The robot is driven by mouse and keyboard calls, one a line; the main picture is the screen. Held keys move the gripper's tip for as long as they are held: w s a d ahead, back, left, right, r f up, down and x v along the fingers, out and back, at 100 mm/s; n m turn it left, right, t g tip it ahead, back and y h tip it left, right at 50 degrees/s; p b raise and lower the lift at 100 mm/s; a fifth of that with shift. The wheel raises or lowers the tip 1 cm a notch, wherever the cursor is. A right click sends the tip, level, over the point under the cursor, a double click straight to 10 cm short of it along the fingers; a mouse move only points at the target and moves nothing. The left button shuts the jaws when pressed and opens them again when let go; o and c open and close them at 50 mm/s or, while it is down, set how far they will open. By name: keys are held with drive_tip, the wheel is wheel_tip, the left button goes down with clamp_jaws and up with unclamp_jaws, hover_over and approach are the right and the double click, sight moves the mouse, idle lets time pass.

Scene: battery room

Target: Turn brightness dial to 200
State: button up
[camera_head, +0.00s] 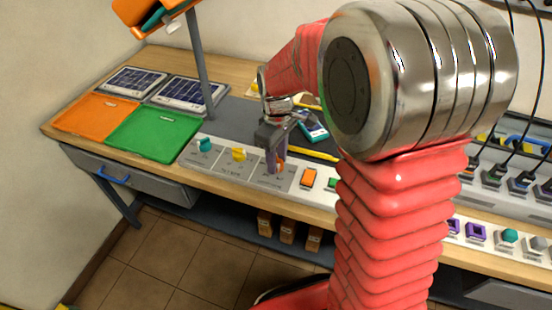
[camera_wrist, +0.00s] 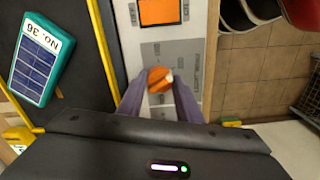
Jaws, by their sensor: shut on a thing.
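An orange dial (camera_head: 281,168) sits on a grey labelled plate on the light control strip along the bench's front.
An orange square button (camera_head: 309,177) lies just right of the dial. A green tray (camera_head: 152,137) and an orange tray (camera_head: 95,114) are at the left. A grey post (camera_head: 199,70) rises behind.

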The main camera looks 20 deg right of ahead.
drive_tip(key=shift+w+r, duration=0.15)
drive_tip(key=shift+w, duration=0.1)
drive_tip(key=o, duration=1)
drive_tip(key=shift+s, duration=0.1)
drive_tip(key=shift+o, duration=0.2)
wheel_tip(320, 180, up, 14)
drive_tip(key=shift+f, duration=0.25)
drive_tip(key=shift+m, duration=0.3)
